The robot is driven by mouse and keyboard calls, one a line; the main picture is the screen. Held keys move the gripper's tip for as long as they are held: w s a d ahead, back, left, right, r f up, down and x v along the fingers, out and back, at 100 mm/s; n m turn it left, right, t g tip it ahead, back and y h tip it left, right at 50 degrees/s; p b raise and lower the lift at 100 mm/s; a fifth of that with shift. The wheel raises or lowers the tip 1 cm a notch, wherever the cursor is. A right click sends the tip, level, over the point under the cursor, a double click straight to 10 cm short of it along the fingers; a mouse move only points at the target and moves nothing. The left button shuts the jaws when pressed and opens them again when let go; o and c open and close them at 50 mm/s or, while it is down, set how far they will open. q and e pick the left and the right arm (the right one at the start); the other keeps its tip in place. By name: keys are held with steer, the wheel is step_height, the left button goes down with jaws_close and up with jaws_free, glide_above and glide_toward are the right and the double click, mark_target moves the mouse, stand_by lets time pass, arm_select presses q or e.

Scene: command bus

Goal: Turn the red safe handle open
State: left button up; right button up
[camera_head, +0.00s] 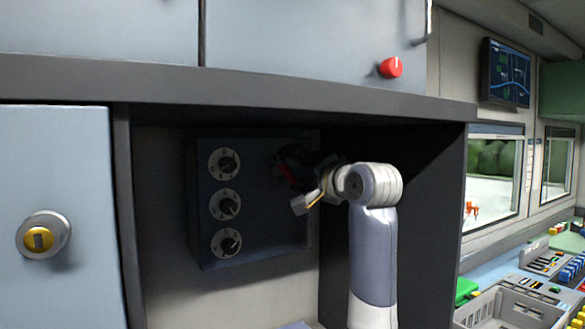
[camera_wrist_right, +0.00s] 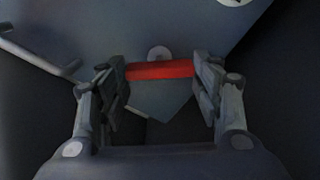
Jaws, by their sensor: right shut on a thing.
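The dark blue safe (camera_head: 258,240) sits inside the open cabinet bay, with several dial knobs down its left side. Its red handle (camera_head: 287,173) is at the upper right of the front, mostly hidden by my right gripper (camera_head: 290,165). In the right wrist view the red handle (camera_wrist_right: 160,70) lies as a bar between the two fingers of my right gripper (camera_wrist_right: 160,80), which is shut on its ends. The handle looks level across the fingers in that view. My left gripper is not in view.
A dark shelf edge (camera_head: 240,83) runs above the bay, and a dark side wall (camera_head: 420,210) stands close right of my arm. A cabinet door with a yellow-centred lock (camera_head: 38,240) is at left. A red knob (camera_head: 391,67) is above. A grey crate (camera_head: 515,306) and consoles are at right.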

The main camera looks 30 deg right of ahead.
steer(key=shift+f+m+p, duration=0.15)
steer(key=shift+m+p, duration=1.05)
steer(key=shift+m, duration=2.4)
steer(key=o, duration=1.1)
steer(key=shift+d, duration=0.1)
steer(key=shift+c, duration=0.2)
